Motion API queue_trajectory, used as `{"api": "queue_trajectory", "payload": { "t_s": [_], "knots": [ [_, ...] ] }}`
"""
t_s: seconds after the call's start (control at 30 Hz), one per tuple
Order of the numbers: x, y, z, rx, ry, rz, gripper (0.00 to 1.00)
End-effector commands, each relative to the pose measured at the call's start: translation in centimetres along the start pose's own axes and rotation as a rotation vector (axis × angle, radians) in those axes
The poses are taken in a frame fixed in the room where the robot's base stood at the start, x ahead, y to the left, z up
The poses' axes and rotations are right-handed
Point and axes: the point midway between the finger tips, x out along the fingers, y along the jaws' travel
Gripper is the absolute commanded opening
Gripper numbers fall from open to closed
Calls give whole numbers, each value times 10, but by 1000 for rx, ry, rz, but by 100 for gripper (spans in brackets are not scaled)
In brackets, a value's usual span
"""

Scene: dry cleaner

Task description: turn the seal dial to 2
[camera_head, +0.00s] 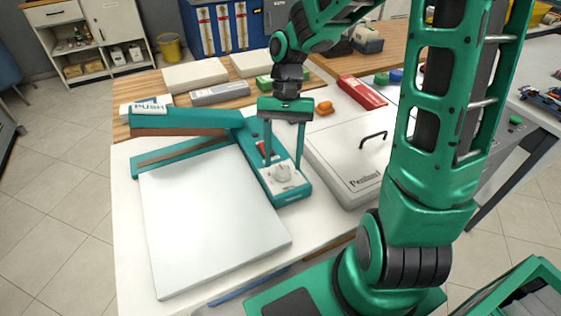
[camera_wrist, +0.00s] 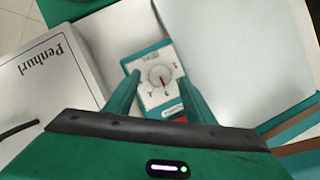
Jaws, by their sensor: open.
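The seal dial (camera_head: 282,172) is a pale round knob on a white plate at the front end of the teal sealer (camera_head: 291,195). In the wrist view the dial (camera_wrist: 157,74) shows a red pointer mark, with small marks around it too blurred to read. My gripper (camera_head: 283,160) points down over the dial plate, its two fingers apart. In the wrist view the fingertips (camera_wrist: 160,80) frame the dial on either side, with nothing held. I cannot tell whether they touch the plate.
The sealer's raised teal arm (camera_head: 190,120) extends left, above a white board (camera_head: 205,225). A white lidded case (camera_head: 345,160) with a black handle stands close on the right. A red box (camera_head: 361,91) and an orange object (camera_head: 324,108) lie behind.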

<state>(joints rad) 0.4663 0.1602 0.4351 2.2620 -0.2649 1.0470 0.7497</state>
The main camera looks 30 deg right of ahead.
Motion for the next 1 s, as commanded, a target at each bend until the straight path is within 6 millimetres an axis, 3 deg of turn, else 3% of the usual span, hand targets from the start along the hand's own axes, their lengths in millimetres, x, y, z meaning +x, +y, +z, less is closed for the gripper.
{"api": "queue_trajectory", "payload": {
  "t_s": [0.2, 0.5, 0.53, 0.7, 1.0],
  "knots": [
    [17, 0, 0, 0, 1, 0, 49],
    [19, 0, 0, 0, 1, 0, 49],
    [19, 0, 0, 0, 1, 0, 47],
    [19, 0, 0, 0, 1, -1, 9],
    [19, -1, 0, -25, 2, 8, 9]
  ]
}}
